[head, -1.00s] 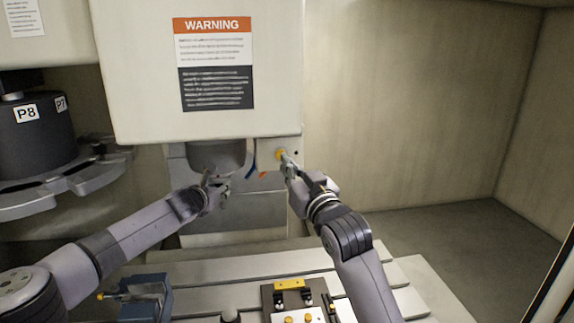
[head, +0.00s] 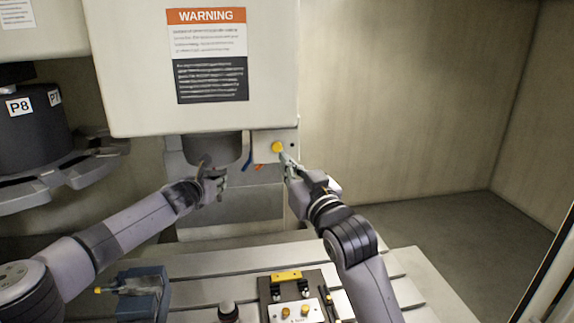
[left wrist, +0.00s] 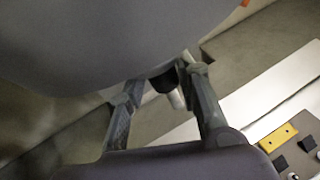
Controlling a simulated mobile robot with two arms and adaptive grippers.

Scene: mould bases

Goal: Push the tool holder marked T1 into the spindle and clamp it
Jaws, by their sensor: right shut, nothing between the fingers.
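The spindle (head: 212,148) is the dark grey cylinder under the white machine head. My left gripper (head: 209,176) is just below it. In the left wrist view, a large grey rounded body fills the top, and the left gripper's fingers (left wrist: 163,92) stand apart beneath it. A dark piece with a pale shank (left wrist: 177,98) shows between and behind them; I cannot tell whether the fingers touch it. No T1 mark is readable, so the tool holder cannot be made out for sure. A yellow round button (head: 278,147) is on the head's lower panel. My right gripper (head: 284,159) is shut, just below the button.
A tool carousel (head: 40,180) with a dark holder marked P8 (head: 35,128) is at the left. Below, the slotted table (head: 230,262) carries a blue vise (head: 143,292) and a fixture plate with a yellow block (head: 286,276). The right side of the enclosure is free.

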